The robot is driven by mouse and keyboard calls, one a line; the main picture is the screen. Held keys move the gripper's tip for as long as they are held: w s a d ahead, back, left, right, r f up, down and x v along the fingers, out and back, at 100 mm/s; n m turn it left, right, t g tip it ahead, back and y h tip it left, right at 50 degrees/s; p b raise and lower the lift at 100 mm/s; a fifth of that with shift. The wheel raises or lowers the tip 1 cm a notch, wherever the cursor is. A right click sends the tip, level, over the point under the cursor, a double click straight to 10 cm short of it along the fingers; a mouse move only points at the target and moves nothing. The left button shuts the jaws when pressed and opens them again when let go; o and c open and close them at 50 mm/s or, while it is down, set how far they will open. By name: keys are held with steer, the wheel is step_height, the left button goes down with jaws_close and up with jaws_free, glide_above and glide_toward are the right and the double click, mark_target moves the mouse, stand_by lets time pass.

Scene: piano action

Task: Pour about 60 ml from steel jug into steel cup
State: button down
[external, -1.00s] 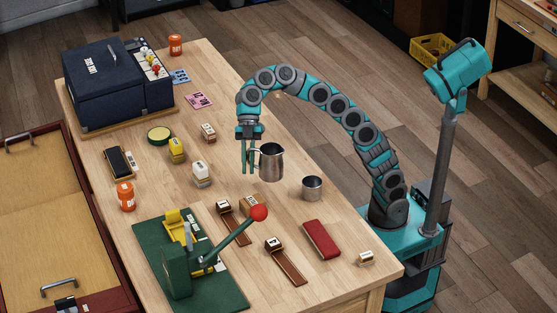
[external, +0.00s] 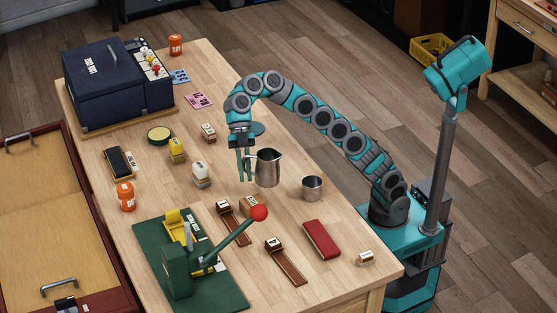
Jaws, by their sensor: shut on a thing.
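The steel jug (external: 268,170) is held upright, or nearly so, above the wooden table. My gripper (external: 246,165) is shut on the jug's handle, at the jug's left side. The steel cup (external: 312,188) stands upright on the table to the right of the jug, with a gap between them. The liquid inside the jug and the inside of the cup cannot be made out.
A green press (external: 180,270) with a red-knobbed lever (external: 258,213) stands in front. A red case (external: 321,240) and brown straps (external: 286,264) lie in front of the cup. Small blocks (external: 201,175) stand left of the jug. Table (external: 345,215) is clear around the cup.

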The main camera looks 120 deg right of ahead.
mark_target(266, 165)
steer(key=s+t, duration=0.1)
steer(key=s+a+n+t+h, duration=0.1)
steer(key=t, duration=0.1)
steer(key=shift+s+a, duration=0.1)
steer(key=shift+a, duration=0.2)
steer(key=shift+s+a+f+t+h+b, duration=0.3)
steer(key=shift+s+a+t+h, duration=0.15)
steer(key=shift+t, duration=0.55)
steer(key=t+b, duration=0.1)
steer(key=s+a+r+t+b, duration=0.1)
steer(key=s+r+t+b, duration=0.1)
steer(key=shift+s+a+r+n+h+b, duration=0.15)
steer(key=shift+r+n+h+b, duration=0.1)
steer(key=shift+n+h+b, duration=0.15)
steer(key=shift+s+r+t+b, duration=0.25)
steer(key=shift+r+t+b, duration=0.25)
steer(key=shift+r+t, duration=0.8)
steer(key=shift+s+r+t, duration=0.2)
steer(key=shift+r+t, duration=0.15)
steer(key=shift+t, duration=0.05)
steer(key=shift+r, duration=0.1)
